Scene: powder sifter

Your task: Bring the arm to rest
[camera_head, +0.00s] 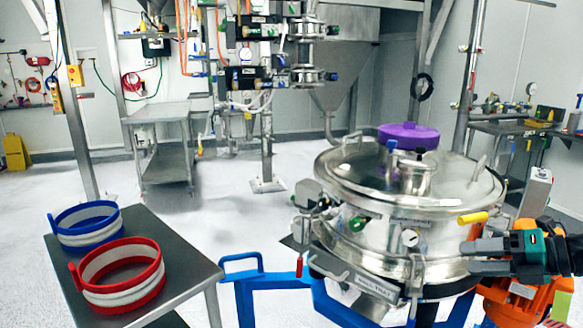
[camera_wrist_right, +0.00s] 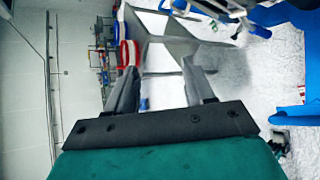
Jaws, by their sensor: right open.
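My right gripper (camera_head: 468,257) is at the right edge of the head view, in front of the right side of the steel sifter (camera_head: 345,222). Its two dark fingers point left and stand apart, with nothing between them. The right wrist view also shows the open fingers (camera_wrist_right: 160,68) with an empty gap. From these views I cannot tell whether the gripper touches the sifter. A yellow-ended handle (camera_head: 473,217) on the sifter shows just above the fingers. My left gripper is not in view.
A purple lid (camera_head: 408,136) sits on top of the sifter, which stands on a blue frame (camera_head: 270,282). A grey table (camera_head: 190,268) at left holds a blue ring (camera_head: 87,239) and a red ring (camera_head: 120,297). Open floor (camera_head: 240,215) lies behind.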

